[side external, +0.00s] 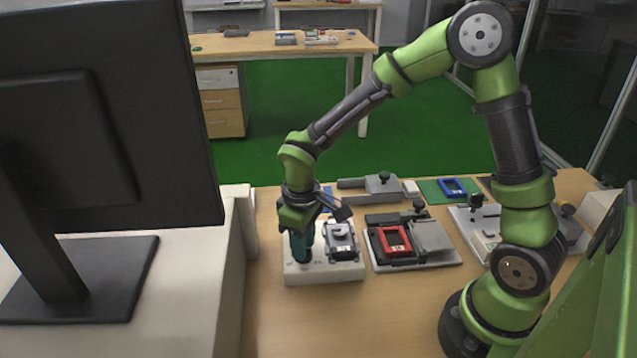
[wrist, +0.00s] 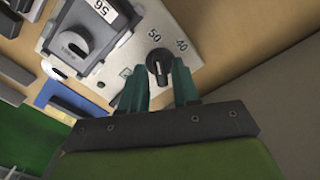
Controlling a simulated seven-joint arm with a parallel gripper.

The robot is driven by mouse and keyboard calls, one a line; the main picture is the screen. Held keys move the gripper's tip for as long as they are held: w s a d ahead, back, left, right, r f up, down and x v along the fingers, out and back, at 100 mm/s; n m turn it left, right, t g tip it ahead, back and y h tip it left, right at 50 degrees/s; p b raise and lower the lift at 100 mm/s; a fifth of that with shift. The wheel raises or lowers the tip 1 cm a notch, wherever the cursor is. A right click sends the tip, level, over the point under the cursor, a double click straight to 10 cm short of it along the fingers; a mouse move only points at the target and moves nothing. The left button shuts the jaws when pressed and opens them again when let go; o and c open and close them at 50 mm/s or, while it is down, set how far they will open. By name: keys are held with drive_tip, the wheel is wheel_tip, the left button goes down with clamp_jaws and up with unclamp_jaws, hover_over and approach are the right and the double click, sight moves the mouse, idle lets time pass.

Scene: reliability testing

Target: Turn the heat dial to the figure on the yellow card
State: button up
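The heat dial (wrist: 158,62) is a black knob on a pale control box (wrist: 195,28), with the figures 50 and 40 printed beside it. A small white mark shows on the knob; the exact setting is unclear. My gripper (wrist: 160,76) is open, with its teal fingers on either side of the knob and gaps visible between. In the side view my gripper (side external: 302,247) points down over the left part of the box (side external: 325,274) and hides the dial. I cannot make out a yellow card in either view.
A grey block (wrist: 76,42) with a white label reading 56 sits on the box beside the dial. A red-framed fixture (side external: 393,240) stands to its right. A large monitor (side external: 105,120) stands at left. The table front (side external: 350,315) is clear.

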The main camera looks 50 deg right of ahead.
drive_tip(key=shift+r, duration=2.2)
drive_tip(key=shift+s+a+f, duration=0.1)
drive_tip(key=shift+s+f, duration=0.05)
drive_tip(key=shift+s, duration=0.05)
drive_tip(key=s+d+r+m+t+y, duration=0.1)
drive_tip(key=s+d+r+m+t, duration=0.1)
drive_tip(key=s+r, duration=0.4)
drive_tip(key=s+d+r+m+t+y, duration=0.1)
drive_tip(key=s+d+r+m+t, duration=0.1)
drive_tip(key=s+r+m+t, duration=0.3)
wheel_tip(320, 180, up, 4)
drive_tip(key=shift+s+d+f, duration=0.1)
drive_tip(key=shift+s+d, duration=0.2)
drive_tip(key=shift+s, duration=0.4)
